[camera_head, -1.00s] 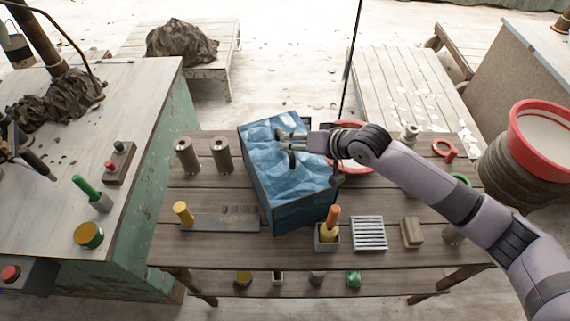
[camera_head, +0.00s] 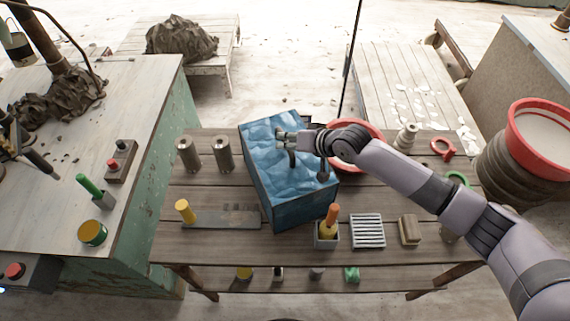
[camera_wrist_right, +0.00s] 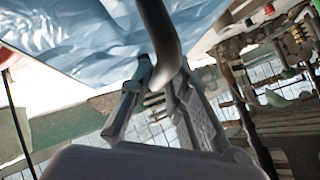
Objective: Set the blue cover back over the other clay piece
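The blue cover (camera_head: 262,165) is a large box shape with a crumpled, shiny top, standing slightly turned on the plank table. Whatever lies under it is hidden, and I cannot identify the other clay piece. My right gripper (camera_head: 287,141) is over the cover's top. In the right wrist view, the fingers of the right gripper (camera_wrist_right: 160,88) come together around a dark curved bar, seemingly the cover's handle (camera_wrist_right: 163,35). The blue cover (camera_wrist_right: 75,35) fills the upper left there. I cannot tell a gap beneath the cover. My left gripper is not clearly visible.
A red ring-shaped rim (camera_head: 368,160) lies just right of the cover. Two metal cylinders (camera_head: 223,153) stand left of it. A grey pot with an orange-handled tool (camera_head: 326,236) and a slatted tray (camera_head: 367,231) are in front. Dark crumpled heaps sit on the left bench (camera_head: 70,98) and rear bench (camera_head: 180,40).

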